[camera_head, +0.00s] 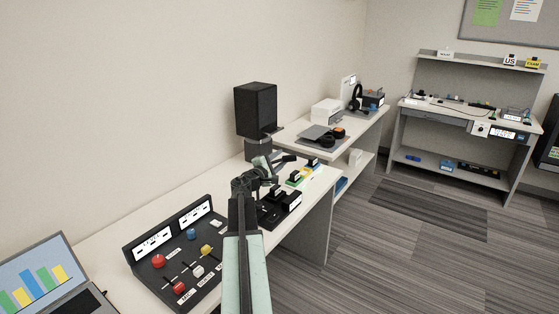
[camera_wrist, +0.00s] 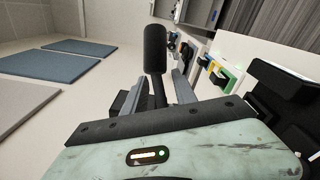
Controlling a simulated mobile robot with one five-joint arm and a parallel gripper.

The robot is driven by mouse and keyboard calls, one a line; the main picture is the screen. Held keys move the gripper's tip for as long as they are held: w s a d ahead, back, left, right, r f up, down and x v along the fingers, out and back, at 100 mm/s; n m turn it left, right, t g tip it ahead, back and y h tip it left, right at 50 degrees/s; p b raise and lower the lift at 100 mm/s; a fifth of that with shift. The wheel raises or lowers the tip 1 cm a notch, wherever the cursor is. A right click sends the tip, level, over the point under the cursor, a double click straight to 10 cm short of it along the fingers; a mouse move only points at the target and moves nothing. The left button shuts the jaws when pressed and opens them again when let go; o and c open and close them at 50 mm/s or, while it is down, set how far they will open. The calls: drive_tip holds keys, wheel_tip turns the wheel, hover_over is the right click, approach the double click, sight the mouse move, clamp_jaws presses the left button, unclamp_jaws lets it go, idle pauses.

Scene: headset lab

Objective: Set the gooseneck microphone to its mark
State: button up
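The gooseneck microphone shows in the wrist view as a black foam head (camera_wrist: 155,48) on a thin dark stem (camera_wrist: 159,92). My gripper (camera_wrist: 160,80) has its two grey fingers apart, one on each side of the stem, below the foam head. A gap shows between the stem and the fingers, so the gripper looks open. In the head view my gripper (camera_head: 268,164) is over the far part of the near desk, in front of the black speaker. The microphone is hard to tell apart from my arm there. I cannot make out its mark.
A black speaker (camera_head: 256,110) stands at the wall behind my gripper. A control panel (camera_head: 176,262) with coloured knobs lies on the near desk, with a laptop (camera_head: 42,275) at lower left. Black devices (camera_head: 280,207) and coloured blocks (camera_head: 295,178) sit close to my arm.

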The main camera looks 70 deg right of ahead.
drive_tip(key=shift+d, duration=0.5)
clamp_jaws()
idle(0.9)
